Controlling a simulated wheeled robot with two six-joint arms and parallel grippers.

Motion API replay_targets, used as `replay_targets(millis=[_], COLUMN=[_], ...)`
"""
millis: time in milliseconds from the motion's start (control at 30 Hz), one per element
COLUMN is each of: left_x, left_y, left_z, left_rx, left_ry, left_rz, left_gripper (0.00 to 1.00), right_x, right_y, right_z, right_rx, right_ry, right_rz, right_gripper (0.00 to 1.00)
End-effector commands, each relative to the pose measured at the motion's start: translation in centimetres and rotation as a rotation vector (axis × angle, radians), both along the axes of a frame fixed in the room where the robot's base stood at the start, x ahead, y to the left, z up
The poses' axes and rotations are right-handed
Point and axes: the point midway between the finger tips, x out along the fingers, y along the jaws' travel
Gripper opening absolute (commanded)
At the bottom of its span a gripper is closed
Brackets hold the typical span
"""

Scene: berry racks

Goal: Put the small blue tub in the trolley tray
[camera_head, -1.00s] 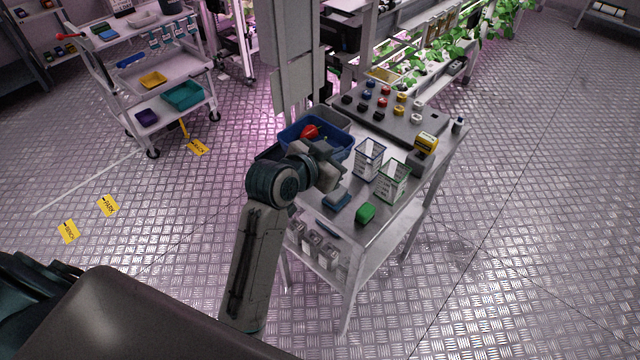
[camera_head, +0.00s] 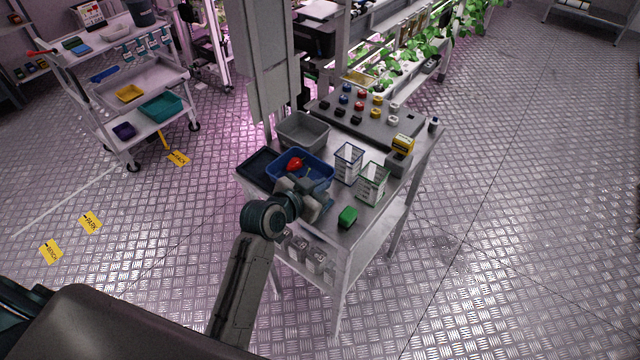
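The small blue tub (camera_head: 327,181) is over the near left part of the metal bench, with a red berry-like thing (camera_head: 295,164) in it. My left gripper (camera_head: 314,199) is at the tub's near rim and appears shut on it; the fingertips are partly hidden. I cannot tell whether the tub touches the bench top. The trolley (camera_head: 112,151) stands at the back left. My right gripper is out of view.
A grey bin (camera_head: 303,131) and a dark tray (camera_head: 254,164) lie beside the blue tub. Teal (camera_head: 161,106) and purple (camera_head: 124,131) tubs sit on the trolley's lower shelf. Floor between is open.

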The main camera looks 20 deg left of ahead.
Motion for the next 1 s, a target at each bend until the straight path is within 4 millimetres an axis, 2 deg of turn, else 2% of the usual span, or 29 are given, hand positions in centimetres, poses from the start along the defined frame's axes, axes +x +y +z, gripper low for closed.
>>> replay_targets(millis=[300,433,700,800,1000], left_x=[0.0,0.0,0.0,0.0,-2.7], left_y=[0.0,0.0,0.0,0.0,1.0], left_z=[-0.5,-0.5,-0.4,0.2,0.9], left_rx=[0.001,0.001,0.001,0.0,0.004], left_ry=[0.001,0.001,0.0,-0.001,-0.002], left_rz=[0.0,0.0,0.0,0.0,-0.001], left_gripper=[0.0,0.24,0.24,0.24,0.24], right_x=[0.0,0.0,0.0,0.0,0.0], right_y=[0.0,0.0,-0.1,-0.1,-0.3], right_z=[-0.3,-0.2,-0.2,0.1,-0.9], right_rx=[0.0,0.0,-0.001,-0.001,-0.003], right_ry=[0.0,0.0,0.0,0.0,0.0], right_rz=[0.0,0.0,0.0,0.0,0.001], right_gripper=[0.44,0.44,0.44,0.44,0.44])
